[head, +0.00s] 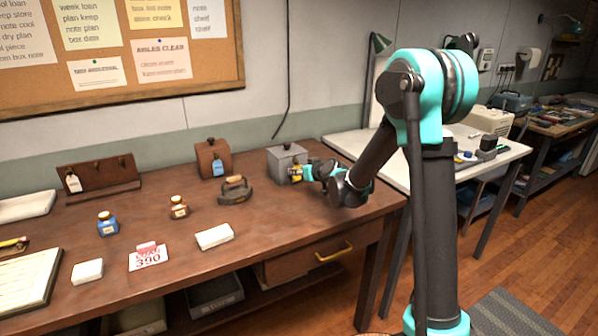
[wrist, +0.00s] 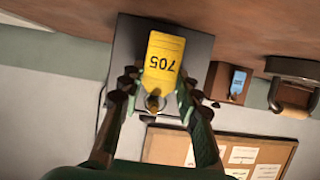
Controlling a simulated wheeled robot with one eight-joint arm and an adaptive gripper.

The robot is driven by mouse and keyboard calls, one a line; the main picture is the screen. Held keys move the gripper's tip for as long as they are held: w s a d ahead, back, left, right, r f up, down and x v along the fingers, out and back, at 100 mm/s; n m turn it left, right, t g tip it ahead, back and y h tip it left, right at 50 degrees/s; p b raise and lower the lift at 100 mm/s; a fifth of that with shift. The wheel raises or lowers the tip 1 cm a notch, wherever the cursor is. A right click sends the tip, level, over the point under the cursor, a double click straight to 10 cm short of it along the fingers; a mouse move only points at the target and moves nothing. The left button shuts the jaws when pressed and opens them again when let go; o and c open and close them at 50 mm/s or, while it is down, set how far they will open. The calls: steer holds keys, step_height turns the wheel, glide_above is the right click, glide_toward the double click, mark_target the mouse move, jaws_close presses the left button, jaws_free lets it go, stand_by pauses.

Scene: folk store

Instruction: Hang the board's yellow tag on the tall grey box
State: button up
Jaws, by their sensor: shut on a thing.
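The yellow tag (wrist: 163,62), marked 705, is between the fingers of my gripper (wrist: 155,103) in the wrist view. Its narrow end lies at the fingertips, beside a round knob-like part. The tall grey box (head: 287,163) stands at the back right of the brown table, with a small knob on top. Its grey face (wrist: 127,45) is behind the tag in the wrist view. My gripper (head: 296,174) is shut on the tag at the box's front right. Whether the tag's loop is around the knob cannot be told. The dark wooden board (head: 108,181) at the left holds a white tag (head: 73,182).
A brown box (head: 213,158) with a blue tag (head: 218,167) stands left of the grey box. An old iron (head: 236,190) sits in front of them. Bottles (head: 108,224), white blocks (head: 215,237) and a 390 card (head: 148,257) lie farther left. The front right tabletop is clear.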

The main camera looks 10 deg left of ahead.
stand_by(0.4)
steer(key=o, duration=1.2)
steer(key=shift+s+d, duration=0.1)
steer(key=v, duration=1.2)
steer(key=s+d+f+m+g+h, duration=0.2)
steer(key=s+d+f, duration=0.3)
steer(key=s, duration=0.5)
steer(key=s+d+f+m+g+h, duration=0.2)
steer(key=s+d+f, duration=0.3)
steer(key=s+d, duration=0.5)
steer(key=s+d+f+m+g+h, duration=0.2)
steer(key=s+d+f+m+h, duration=0.1)
steer(key=s+d, duration=0.5)
steer(key=shift+s+d+f+g+h, duration=0.15)
steer(key=shift+s+f+h, duration=0.1)
steer(key=shift+s+f, duration=0.35)
steer(key=shift+s+d+f+g+h, duration=0.15)
steer(key=shift+s+f+h, duration=0.1)
steer(key=shift+s+f, duration=0.3)
steer(key=shift+a+r, duration=0.1)
steer(key=shift+r, duration=0.05)
